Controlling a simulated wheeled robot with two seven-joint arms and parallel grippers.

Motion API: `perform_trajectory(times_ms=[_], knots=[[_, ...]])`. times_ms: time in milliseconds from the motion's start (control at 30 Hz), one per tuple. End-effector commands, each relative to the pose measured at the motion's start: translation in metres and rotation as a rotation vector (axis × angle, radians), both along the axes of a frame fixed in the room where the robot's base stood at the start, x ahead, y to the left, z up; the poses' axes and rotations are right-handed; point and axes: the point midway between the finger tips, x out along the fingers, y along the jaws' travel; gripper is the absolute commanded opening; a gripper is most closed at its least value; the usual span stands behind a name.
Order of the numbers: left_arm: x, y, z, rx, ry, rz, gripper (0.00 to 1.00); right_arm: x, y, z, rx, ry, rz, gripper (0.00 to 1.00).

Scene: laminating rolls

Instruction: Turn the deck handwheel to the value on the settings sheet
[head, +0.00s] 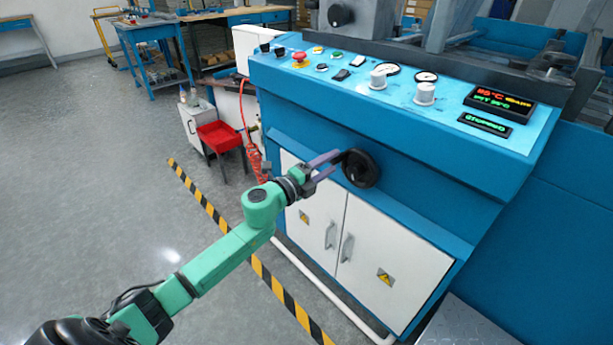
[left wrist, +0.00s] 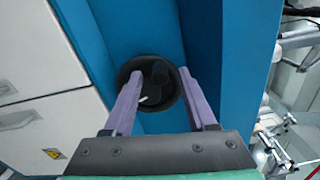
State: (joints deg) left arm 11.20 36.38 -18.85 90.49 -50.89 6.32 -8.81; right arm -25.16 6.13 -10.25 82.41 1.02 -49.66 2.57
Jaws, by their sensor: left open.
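The black deck handwheel (head: 361,168) is mounted on the blue front of the machine, below the control deck. In the left wrist view the handwheel (left wrist: 153,72) shows its dark rim and hub between my fingers. My left gripper (head: 333,158) is at the left side of the wheel, its purple fingers spread with the tips at the rim; it also shows in the left wrist view (left wrist: 156,85). Whether the fingertips touch the rim I cannot tell. No settings sheet can be made out. My right gripper is not in view.
The control deck (head: 450,125) carries knobs, gauges, a red button (head: 299,57) and a display (head: 499,101) with glowing text. White cabinet doors (head: 345,240) with handles are below the wheel. A red stool (head: 220,136) stands at the left. The striped floor line (head: 222,220) borders open floor.

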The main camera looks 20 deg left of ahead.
Motion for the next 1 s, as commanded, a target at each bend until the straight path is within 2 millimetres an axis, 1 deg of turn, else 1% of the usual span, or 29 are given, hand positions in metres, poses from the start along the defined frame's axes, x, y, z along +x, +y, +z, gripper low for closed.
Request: perform_trajectory(times_ms=[33,300,400,500,600,667,1000], knots=[[-0.010,0.004,-0.002,0.002,0.003,0.000,0.57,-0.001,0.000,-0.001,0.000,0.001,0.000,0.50],[-0.069,0.026,-0.003,-0.001,0.006,0.000,0.57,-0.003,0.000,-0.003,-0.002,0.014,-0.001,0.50],[-0.088,0.034,-0.002,0.002,0.003,-0.002,0.57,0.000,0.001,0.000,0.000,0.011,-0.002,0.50],[-0.102,0.040,-0.002,-0.002,0.002,-0.001,0.57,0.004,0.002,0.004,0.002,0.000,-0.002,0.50],[-0.110,0.043,-0.001,0.000,0.000,-0.001,0.57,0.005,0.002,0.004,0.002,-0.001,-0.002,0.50],[-0.112,0.044,0.000,0.001,0.000,-0.001,0.57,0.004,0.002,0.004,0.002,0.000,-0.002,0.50],[-0.111,0.044,0.000,0.001,-0.001,-0.001,0.57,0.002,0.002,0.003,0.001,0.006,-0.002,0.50]])
